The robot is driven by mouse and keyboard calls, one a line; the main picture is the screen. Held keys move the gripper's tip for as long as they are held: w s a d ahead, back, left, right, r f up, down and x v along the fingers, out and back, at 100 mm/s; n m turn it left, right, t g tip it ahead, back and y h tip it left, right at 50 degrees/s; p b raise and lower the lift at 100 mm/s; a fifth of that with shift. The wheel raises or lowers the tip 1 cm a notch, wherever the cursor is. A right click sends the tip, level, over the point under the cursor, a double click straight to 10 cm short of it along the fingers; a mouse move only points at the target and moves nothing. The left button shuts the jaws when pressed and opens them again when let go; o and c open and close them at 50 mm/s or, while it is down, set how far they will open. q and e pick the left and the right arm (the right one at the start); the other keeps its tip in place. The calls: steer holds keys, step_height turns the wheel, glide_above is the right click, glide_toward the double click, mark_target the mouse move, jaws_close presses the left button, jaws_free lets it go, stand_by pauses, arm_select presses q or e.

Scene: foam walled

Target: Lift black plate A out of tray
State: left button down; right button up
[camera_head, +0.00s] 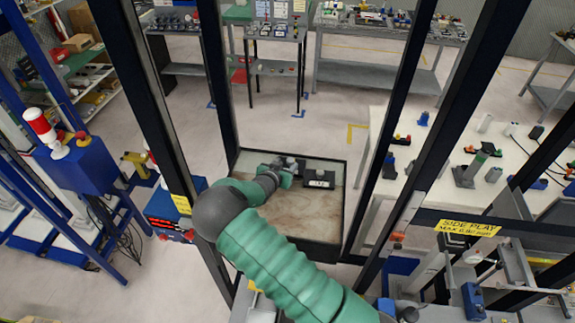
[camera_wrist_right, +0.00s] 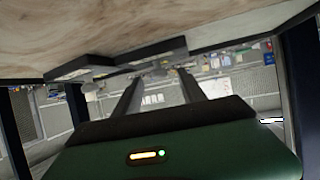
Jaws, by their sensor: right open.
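A black plate (camera_head: 322,184) with a pale piece on it lies at the far right corner of the tray (camera_head: 312,225), which has a dark rim and a mottled beige floor. I cannot read a letter on it. My right gripper (camera_head: 292,163) reaches over the tray's far edge, just left of this plate, largely hidden by its own wrist. In the right wrist view, which looks upside down, the open fingers (camera_wrist_right: 160,80) point toward the tray's far rim with nothing visibly held. A dark block (camera_wrist_right: 80,64) lies left of the fingertips, on the tray floor. My left gripper is out of view.
Dark upright posts (camera_head: 160,110) frame the tray on both sides. A blue box (camera_head: 75,165) with a red-and-white lamp stands left. The tray's near floor is clear.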

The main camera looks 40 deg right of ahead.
mark_target(290, 161)
steer(key=x, duration=0.2)
steer(key=p+x, duration=0.2)
steer(key=x, duration=0.1)
steer(key=shift+s+d+r, duration=0.2)
steer(key=shift+d, duration=0.5)
steer(key=shift+w+f, duration=0.15)
steer(key=shift+w+a, duration=0.1)
steer(key=shift+a, duration=0.2)
steer(key=shift+a+r, duration=0.25)
steer(key=shift+a, duration=0.45)
steer(key=shift+c, duration=1.1)
steer(key=shift+a+r, duration=0.1)
steer(key=shift+a, duration=0.05)
steer(key=shift+c, duration=1.2)
steer(key=shift+r, duration=0.1)
steer(key=shift+c, duration=2.4)
steer(key=shift+d, duration=0.35)
jaws_close()
steer(key=shift+s+d+f, duration=0.2)
steer(key=shift+d+f, duration=0.1)
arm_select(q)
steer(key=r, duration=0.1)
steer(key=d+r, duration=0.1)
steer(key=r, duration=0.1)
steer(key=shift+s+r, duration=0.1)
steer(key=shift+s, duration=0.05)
